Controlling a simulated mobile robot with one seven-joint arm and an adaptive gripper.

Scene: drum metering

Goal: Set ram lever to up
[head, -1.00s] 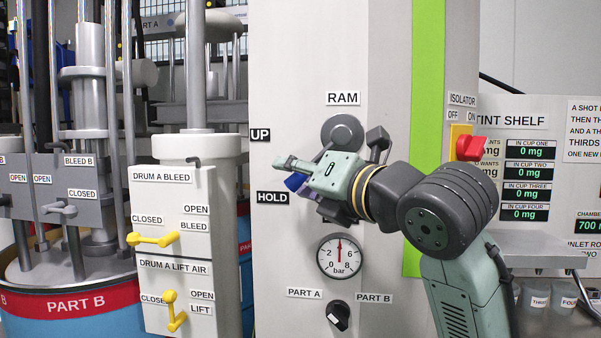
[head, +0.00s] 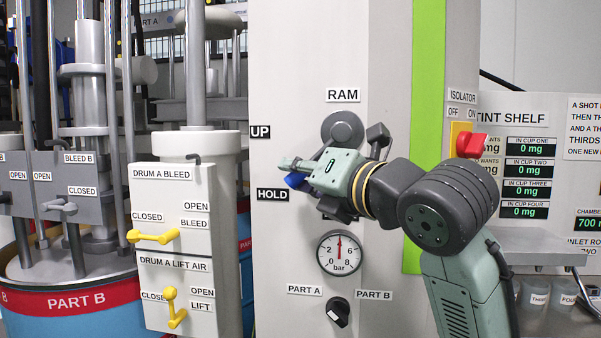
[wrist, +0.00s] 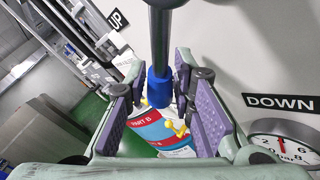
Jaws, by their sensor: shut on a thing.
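The ram lever turns on a round grey hub (head: 342,130) under the RAM label. In the wrist view the dark shaft (wrist: 160,40) and blue grip (wrist: 160,88) lie between the purple finger pads.
The pressure gauge (head: 340,254) and the PART A/PART B knob (head: 339,313) sit below my gripper. A red isolator switch (head: 470,146) is to the right, near my arm. Yellow drum valve handles (head: 153,238) are at the left. The panel left of the gripper is clear.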

